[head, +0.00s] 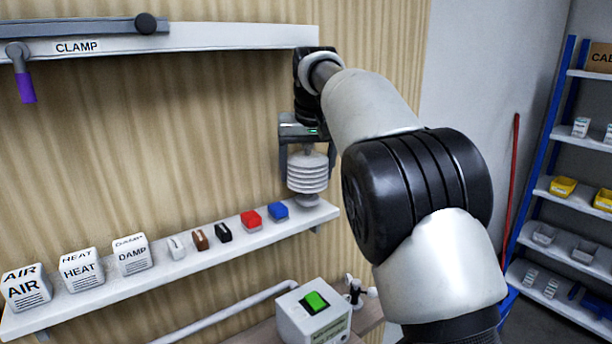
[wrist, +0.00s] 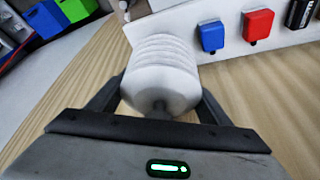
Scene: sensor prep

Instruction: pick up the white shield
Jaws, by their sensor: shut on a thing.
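The white shield (head: 307,172) is a ribbed, stacked-disc piece at the right end of the wall shelf in the head view. My gripper (head: 307,150) is around its upper part from above, with a finger on each side. In the wrist view the white shield (wrist: 160,80) sits between the two dark fingers of my gripper (wrist: 158,100), which are shut on it. It looks upright. Its lower end is at the shelf's level, and I cannot tell whether it touches the shelf.
The narrow white shelf (head: 150,268) also carries a blue block (head: 278,211), a red block (head: 251,220), smaller pieces, and boxes marked DAMP (head: 133,255), HEAT (head: 82,270) and AIR (head: 26,288). The CLAMP rail (head: 200,37) is above. A box with a green switch (head: 314,303) stands below.

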